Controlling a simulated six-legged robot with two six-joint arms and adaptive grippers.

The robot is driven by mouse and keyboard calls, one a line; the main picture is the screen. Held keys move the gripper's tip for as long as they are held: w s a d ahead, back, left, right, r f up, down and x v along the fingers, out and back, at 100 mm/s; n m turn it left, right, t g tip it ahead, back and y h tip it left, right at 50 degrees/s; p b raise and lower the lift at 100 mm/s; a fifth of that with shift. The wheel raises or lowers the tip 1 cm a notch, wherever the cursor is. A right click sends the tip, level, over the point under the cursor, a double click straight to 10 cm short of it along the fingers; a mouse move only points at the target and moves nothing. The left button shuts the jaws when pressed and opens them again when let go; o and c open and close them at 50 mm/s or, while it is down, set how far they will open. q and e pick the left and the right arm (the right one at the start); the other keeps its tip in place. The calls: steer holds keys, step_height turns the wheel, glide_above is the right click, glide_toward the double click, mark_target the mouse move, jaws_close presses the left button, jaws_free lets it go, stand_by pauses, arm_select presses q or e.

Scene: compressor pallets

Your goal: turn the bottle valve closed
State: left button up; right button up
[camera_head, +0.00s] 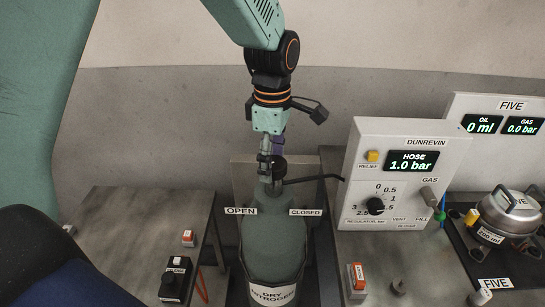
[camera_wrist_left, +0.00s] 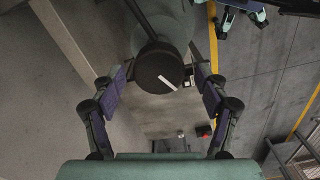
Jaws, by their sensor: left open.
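The green nitrogen bottle (camera_head: 272,235) stands upright between two benches, with an OPEN label (camera_head: 241,211) at its left shoulder and a CLOSED label (camera_head: 306,212) at its right. Its dark valve knob (camera_head: 279,164) is on top, partly hidden by my gripper. In the left wrist view the round valve knob (camera_wrist_left: 158,69) carries a slanted white mark. My left gripper (camera_head: 271,157) points down at the knob. In the wrist view its open fingers (camera_wrist_left: 161,62) stand on both sides of the knob; I cannot tell whether they touch it. My right gripper is not in view.
A dark hose (camera_head: 318,178) runs right from the valve toward the DUNREVIN panel (camera_head: 408,150), which reads HOSE 1.0 bar. A metal pot (camera_head: 510,212) stands on the right bench. The left bench (camera_head: 120,222) holds a small black switch box (camera_head: 176,280).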

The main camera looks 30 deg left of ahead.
arm_select(q)
steer(key=shift+d+r, duration=0.15)
steer(key=shift+d, duration=0.6)
steer(key=shift+w+a+f, duration=0.1)
steer(key=shift+a+f, duration=0.1)
steer(key=shift+a, duration=0.4)
steer(key=shift+w+a+f, duration=0.1)
steer(key=shift+a+f, duration=0.05)
steer(key=shift+a, duration=0.4)
steer(key=c, duration=0.4)
steer(key=shift+s+d+r, duration=0.1)
steer(key=shift+d+r, duration=0.15)
steer(key=shift+d, duration=0.45)
steer(key=c, duration=0.5)
steer(key=shift+d, duration=0.1)
steer(key=shift+c, duration=1.2)
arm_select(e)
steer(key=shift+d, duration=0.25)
